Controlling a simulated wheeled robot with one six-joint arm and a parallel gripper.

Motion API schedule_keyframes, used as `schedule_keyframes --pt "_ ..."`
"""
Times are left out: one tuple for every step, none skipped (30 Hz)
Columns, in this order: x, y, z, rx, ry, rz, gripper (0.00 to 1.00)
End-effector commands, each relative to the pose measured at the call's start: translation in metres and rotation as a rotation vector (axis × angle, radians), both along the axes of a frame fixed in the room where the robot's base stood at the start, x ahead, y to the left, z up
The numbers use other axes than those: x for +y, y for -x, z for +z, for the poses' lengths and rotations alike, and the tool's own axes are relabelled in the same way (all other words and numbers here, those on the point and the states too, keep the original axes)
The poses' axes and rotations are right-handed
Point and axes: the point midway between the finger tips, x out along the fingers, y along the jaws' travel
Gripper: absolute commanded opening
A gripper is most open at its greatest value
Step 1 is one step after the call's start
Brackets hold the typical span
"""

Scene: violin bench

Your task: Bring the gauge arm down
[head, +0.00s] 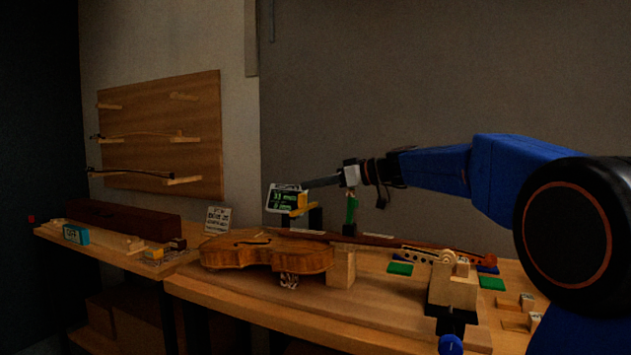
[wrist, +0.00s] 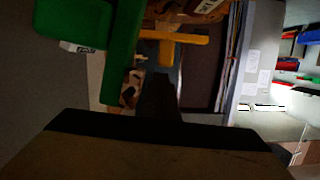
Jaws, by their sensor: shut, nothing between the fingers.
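The gauge's small display (head: 287,198) shows green digits, seemingly a millimetre reading, behind the violin. A yellow bar (head: 299,205), which looks like part of the gauge arm, stands raised just right of the display. In the wrist view a yellow bar (wrist: 178,46) also shows, beside a large green part (wrist: 118,50). My gripper (head: 308,184) is shut and empty, pointing left just above the yellow bar. I cannot tell whether it touches the bar. In the wrist view its dark fingers (wrist: 158,98) point toward the yellow bar.
A green post (head: 351,211) rises behind the neck. A small sign (head: 217,220) stands left of the violin. A wooden fixture (head: 452,285) stands at right.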

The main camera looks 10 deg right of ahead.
Motion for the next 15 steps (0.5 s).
schedule_keyframes --pt "0.0017 0.0020 -0.0020 -0.033 0.024 0.000 0.00" --pt "0.0022 0.0027 -0.0028 -0.052 0.038 0.000 0.00" --pt "0.0028 0.0037 -0.0036 -0.076 0.055 0.001 0.00" --pt "0.0031 0.0043 -0.0041 -0.092 0.067 0.001 0.00" --pt "0.0032 0.0046 -0.0050 -0.108 0.078 0.000 0.00" --pt "0.0036 0.0051 -0.0062 -0.125 0.091 0.000 0.00" --pt "0.0038 0.0055 -0.0070 -0.136 0.100 0.000 0.00" --pt "0.0040 0.0058 -0.0074 -0.148 0.109 0.001 0.00" --pt "0.0043 0.0061 -0.0080 -0.160 0.118 0.000 0.00" --pt "0.0044 0.0062 -0.0084 -0.169 0.124 0.000 0.00" --pt "0.0044 0.0062 -0.0087 -0.177 0.130 -0.001 0.00" --pt "0.0046 0.0065 -0.0092 -0.185 0.136 -0.001 0.00" --pt "0.0047 0.0065 -0.0095 -0.190 0.139 -0.001 0.00" --pt "0.0047 0.0067 -0.0097 -0.195 0.143 0.000 0.00" --pt "0.0048 0.0068 -0.0100 -0.199 0.146 0.000 0.00"
